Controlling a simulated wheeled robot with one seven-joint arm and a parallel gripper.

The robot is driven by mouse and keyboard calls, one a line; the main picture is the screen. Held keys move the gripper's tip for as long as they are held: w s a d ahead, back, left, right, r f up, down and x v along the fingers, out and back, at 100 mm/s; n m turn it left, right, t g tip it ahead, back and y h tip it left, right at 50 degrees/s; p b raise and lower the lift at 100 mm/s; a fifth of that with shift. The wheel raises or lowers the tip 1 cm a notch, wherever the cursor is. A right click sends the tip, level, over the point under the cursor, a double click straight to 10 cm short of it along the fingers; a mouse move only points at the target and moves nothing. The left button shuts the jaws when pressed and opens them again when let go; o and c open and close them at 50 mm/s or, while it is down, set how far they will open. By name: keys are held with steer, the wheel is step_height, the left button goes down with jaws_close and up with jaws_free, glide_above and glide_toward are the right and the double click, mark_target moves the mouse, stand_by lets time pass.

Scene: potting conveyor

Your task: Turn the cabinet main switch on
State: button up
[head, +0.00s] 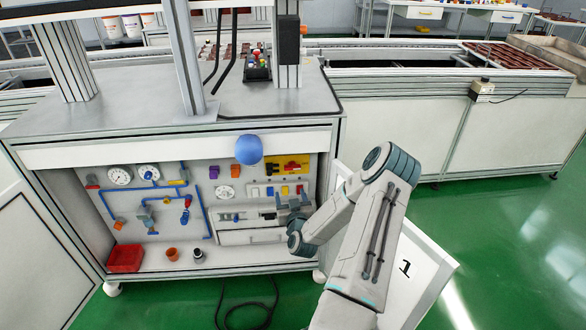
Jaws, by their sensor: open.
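The cabinet (180,257) stands open below the workbench, with its back panel of fittings showing. A yellow plate with a red part, which looks like the main switch (293,166), is at the panel's upper right. It is too small to tell its position. My gripper (291,201) is open and appears empty. It is in front of the panel's right side, below the yellow plate in the picture and apart from it. My gripper and wrist hide part of the panel's lower right.
A blue ball (249,150) shows in front of the cabinet's top edge. Gauges, blue pipes and small coloured switches fill the panel. A red bin (125,258) is at lower left. The open right door (418,262) is beside my arm. A black cable (247,305) lies on the floor.

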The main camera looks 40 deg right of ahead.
mark_target(293, 168)
steer(key=shift+m+h, duration=0.5)
steer(key=shift+h, duration=0.2)
steer(key=x, duration=0.4)
steer(key=d+b+x, duration=0.1)
steer(key=x, duration=0.4)
steer(key=s+d+x, duration=0.1)
steer(key=x, duration=0.3)
steer(key=shift+w+d+r+b, duration=0.1)
steer(key=shift+b, duration=0.3)
steer(key=c, duration=0.7)
